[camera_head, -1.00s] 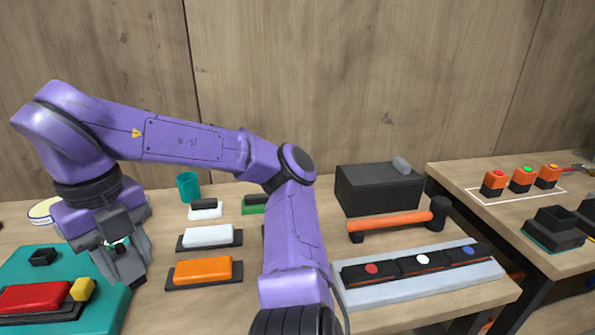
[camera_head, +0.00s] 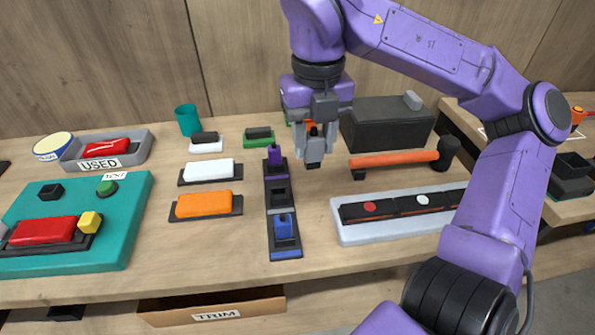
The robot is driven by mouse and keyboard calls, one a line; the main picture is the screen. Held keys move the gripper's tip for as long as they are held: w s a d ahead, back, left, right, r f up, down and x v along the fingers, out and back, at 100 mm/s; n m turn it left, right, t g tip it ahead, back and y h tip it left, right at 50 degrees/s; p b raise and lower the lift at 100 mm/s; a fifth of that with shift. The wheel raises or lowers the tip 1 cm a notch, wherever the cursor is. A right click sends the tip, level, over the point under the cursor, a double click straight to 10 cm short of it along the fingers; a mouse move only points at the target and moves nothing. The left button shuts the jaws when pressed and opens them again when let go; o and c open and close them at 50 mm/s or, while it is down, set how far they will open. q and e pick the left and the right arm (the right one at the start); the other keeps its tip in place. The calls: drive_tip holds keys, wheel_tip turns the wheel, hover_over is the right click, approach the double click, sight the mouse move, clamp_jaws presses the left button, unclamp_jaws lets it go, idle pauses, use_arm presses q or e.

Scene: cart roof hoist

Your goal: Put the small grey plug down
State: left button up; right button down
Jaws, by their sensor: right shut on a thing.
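My right gripper (camera_head: 314,150) comes in from the right and points down above the table, just right of the dark upright strip. It is shut on a small grey plug, which I can hardly tell from the grey fingers; its lower end seems clear of the table. A similar small grey block (camera_head: 412,100) rests on the black box (camera_head: 385,128) behind. The strip has a purple piece (camera_head: 275,155) at the far end, a black square socket (camera_head: 278,194) in the middle and a blue piece (camera_head: 284,227) at the near end. My left gripper is out of view.
An orange-handled hammer (camera_head: 395,160) and a pale tray (camera_head: 350,234) of black modules lie to the right. White (camera_head: 208,169) and orange (camera_head: 204,203) blocks, a teal board (camera_head: 125,235) and a USED tray (camera_head: 142,148) are left. Bare wood shows between the strip and the blocks.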

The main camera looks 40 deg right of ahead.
drive_tip(key=w+a+f+n+p, duration=0.1)
drive_tip(key=w+a+n+p, duration=0.1)
drive_tip(key=w+a, duration=0.35)
drive_tip(key=w+a+n+p, duration=0.1)
drive_tip(key=w+a+p, duration=0.1)
drive_tip(key=a, duration=0.7)
drive_tip(key=d+f+p, duration=0.1)
drive_tip(key=d+f, duration=0.3)
drive_tip(key=w+d+f+p, duration=0.1)
drive_tip(key=d+f+p, duration=0.1)
drive_tip(key=d+f, duration=0.3)
drive_tip(key=w+d+f+p, duration=0.1)
drive_tip(key=d+f+p, duration=0.1)
drive_tip(key=d+f, duration=0.2)
drive_tip(key=shift+w+d+f, duration=0.2)
drive_tip(key=shift+d, duration=0.15)
drive_tip(key=shift+f, duration=0.2)
